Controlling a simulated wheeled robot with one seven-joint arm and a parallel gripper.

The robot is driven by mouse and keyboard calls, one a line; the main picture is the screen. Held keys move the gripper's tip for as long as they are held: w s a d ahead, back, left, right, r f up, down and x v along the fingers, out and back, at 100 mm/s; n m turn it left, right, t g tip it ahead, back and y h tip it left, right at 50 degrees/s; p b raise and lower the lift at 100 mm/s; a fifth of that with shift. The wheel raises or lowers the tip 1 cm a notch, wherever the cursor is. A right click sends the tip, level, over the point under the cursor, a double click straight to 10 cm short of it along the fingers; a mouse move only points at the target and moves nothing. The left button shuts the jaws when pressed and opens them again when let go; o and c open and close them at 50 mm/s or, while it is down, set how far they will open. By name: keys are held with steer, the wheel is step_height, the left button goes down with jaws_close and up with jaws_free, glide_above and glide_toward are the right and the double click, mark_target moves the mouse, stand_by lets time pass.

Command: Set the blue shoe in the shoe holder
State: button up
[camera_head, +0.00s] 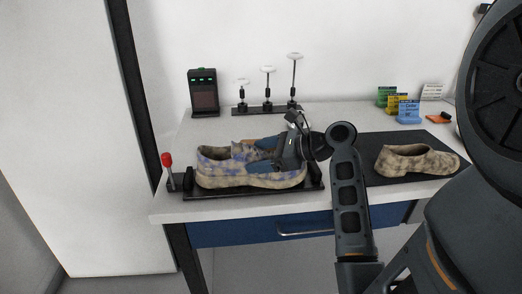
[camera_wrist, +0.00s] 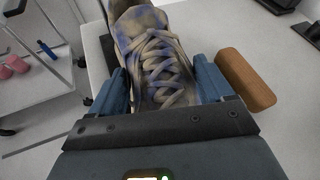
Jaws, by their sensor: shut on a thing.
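The blue shoe (camera_head: 250,177), tan with blue patches, is at the table's front left, over the black shoe holder (camera_head: 314,186). Its sole appears low against the holder; I cannot tell whether it is fully seated. My gripper (camera_head: 262,150) is shut on the shoe's upper, near the laces. In the wrist view, the laced shoe (camera_wrist: 160,65) is between the two blue fingers of my gripper (camera_wrist: 163,88). My gripper hides part of the shoe's upper in the head view.
A red-knobbed lever (camera_head: 168,160) stands at the holder's left end. A tan shoe (camera_head: 415,160) rests on a black mat (camera_head: 384,178) at right. Behind are a dark device (camera_head: 203,97), a stand with white discs (camera_head: 267,107) and coloured cards (camera_head: 408,112).

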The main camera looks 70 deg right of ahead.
steer(key=o, duration=1.2)
steer(key=shift+c, duration=0.2)
steer(key=shift+v, duration=3.95)
steer(key=shift+f, duration=0.1)
